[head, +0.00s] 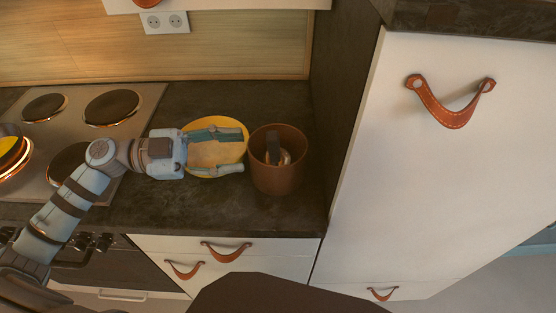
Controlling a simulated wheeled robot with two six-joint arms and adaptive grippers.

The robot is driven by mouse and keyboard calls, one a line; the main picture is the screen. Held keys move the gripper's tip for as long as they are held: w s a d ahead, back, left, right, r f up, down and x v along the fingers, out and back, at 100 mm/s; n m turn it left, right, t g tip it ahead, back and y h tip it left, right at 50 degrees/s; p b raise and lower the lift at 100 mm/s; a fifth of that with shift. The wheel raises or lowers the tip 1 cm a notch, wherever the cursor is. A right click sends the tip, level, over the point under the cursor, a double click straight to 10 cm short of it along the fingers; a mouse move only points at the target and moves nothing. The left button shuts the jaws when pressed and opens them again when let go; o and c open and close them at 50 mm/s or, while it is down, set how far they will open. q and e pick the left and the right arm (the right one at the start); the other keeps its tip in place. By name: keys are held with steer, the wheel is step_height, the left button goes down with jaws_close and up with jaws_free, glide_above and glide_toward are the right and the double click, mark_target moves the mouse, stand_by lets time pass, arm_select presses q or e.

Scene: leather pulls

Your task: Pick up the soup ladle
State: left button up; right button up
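A reddish-brown pot (276,181) stands on the dark counter near the tall cabinet. Inside it are a dark upright piece (272,148) and a shiny rounded metal part (285,157). They may be the soup ladle, but its full shape is hidden by the pot. My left gripper (226,150) is open and empty, its two fingers spread apart above a yellow plate. Its fingertips point right toward the pot and are just left of its rim. My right gripper is not in view.
The yellow plate (216,154) lies under my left gripper. A stove (78,110) with several burners is at left, with a pan (9,145) at the edge. A tall white cabinet (410,170) bounds the counter (180,213) at right. The counter behind the pot is clear.

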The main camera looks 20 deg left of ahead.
mark_target(278, 153)
arm_select(q)
steer(key=x, duration=0.9)
steer(key=shift+s+d+f+p, duration=0.1)
steer(key=shift+d+f+p, duration=0.05)
steer(key=shift+f+p, duration=0.2)
jaws_close()
